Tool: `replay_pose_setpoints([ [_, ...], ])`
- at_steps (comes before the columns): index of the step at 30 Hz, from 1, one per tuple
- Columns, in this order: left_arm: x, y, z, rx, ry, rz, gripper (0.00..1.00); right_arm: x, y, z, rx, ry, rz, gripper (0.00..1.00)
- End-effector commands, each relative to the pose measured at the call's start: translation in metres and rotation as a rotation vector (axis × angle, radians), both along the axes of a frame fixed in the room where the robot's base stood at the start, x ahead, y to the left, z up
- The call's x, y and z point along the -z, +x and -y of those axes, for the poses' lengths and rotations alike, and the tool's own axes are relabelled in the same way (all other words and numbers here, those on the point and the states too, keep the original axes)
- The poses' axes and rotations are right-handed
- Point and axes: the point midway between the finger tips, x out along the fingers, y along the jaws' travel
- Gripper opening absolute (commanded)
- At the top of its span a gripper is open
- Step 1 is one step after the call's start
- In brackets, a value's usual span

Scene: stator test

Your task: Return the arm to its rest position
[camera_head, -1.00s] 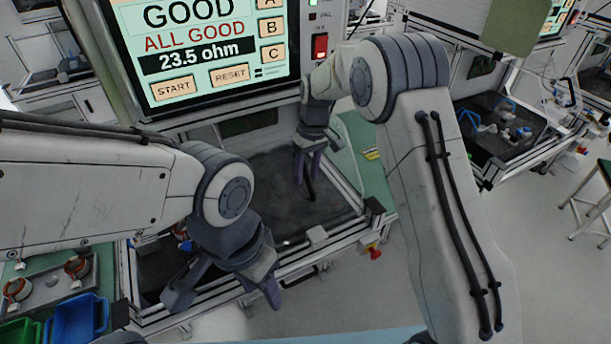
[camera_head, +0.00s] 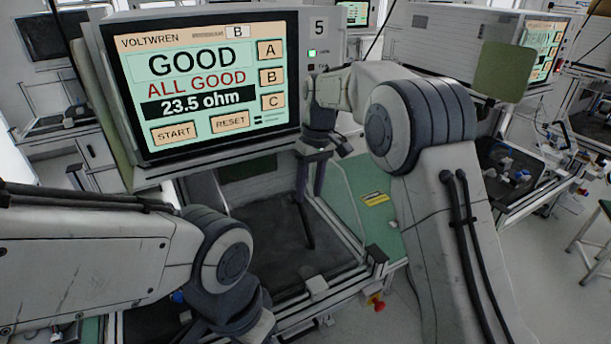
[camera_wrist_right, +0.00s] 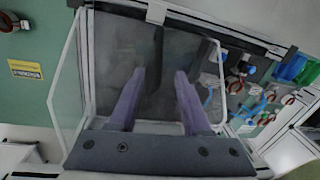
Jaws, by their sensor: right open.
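My right gripper (camera_head: 311,190) hangs fingers down, below the lower right corner of the tester screen (camera_head: 205,80). In the right wrist view its two purple fingers (camera_wrist_right: 160,75) are apart, with nothing held between them. They are over a dark-floored bay (camera_wrist_right: 150,50) with a pale frame. My right arm (camera_head: 445,210) bends in from the right. My left arm (camera_head: 100,255) comes in from the left; its wrist (camera_head: 235,305) is at the bottom edge, and its fingers are out of frame. The screen reads GOOD, ALL GOOD, 23.5 ohm, and a green lamp (camera_head: 312,52) is lit.
A green surface with a yellow label (camera_head: 375,199) lies right of the bay. The right wrist view shows red and blue parts (camera_wrist_right: 262,100) and bins (camera_wrist_right: 290,66) at right.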

Motion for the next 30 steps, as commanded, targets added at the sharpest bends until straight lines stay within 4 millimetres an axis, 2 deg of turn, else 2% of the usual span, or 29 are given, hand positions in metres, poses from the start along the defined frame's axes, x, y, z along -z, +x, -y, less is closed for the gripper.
replay_pose_setpoints([
  [2,0.002,0.0,0.0,0.0,0.0,0.0,0.5,-0.003,-0.012,-0.008,-0.006,-0.002,0.003,0.48],
  [5,0.006,0.0,0.0,0.0,0.0,0.0,0.5,-0.009,-0.044,-0.024,-0.016,-0.005,0.01,0.48],
  [8,0.01,0.0,0.0,0.0,0.0,0.0,0.5,-0.013,-0.093,-0.04,-0.031,-0.01,0.022,0.48],
  [9,0.012,0.0,0.0,0.0,0.0,0.0,0.5,-0.013,-0.115,-0.045,-0.035,-0.012,0.026,0.48],
  [11,0.015,0.0,0.0,0.001,0.0,0.0,0.5,-0.011,-0.149,-0.049,-0.043,-0.014,0.033,0.48],
  [15,0.021,0.0,0.0,0.001,0.0,0.0,0.5,0.003,-0.227,-0.047,-0.059,-0.017,0.049,0.48],
  [18,0.024,0.0,0.0,0.001,0.0,0.0,0.5,0.017,-0.276,-0.037,-0.071,-0.017,0.06,0.48],
  [21,0.027,0.0,0.0,0.001,0.0,0.0,0.5,0.032,-0.312,-0.025,-0.079,-0.018,0.068,0.48],
  [25,0.028,0.0,0.0,0.001,0.0,0.0,0.5,0.046,-0.339,-0.013,-0.085,-0.017,0.073,0.48],
  [30,0.028,0.0,0.0,0.001,0.0,0.0,0.5,0.051,-0.348,-0.009,-0.084,-0.018,0.073,0.48],
])
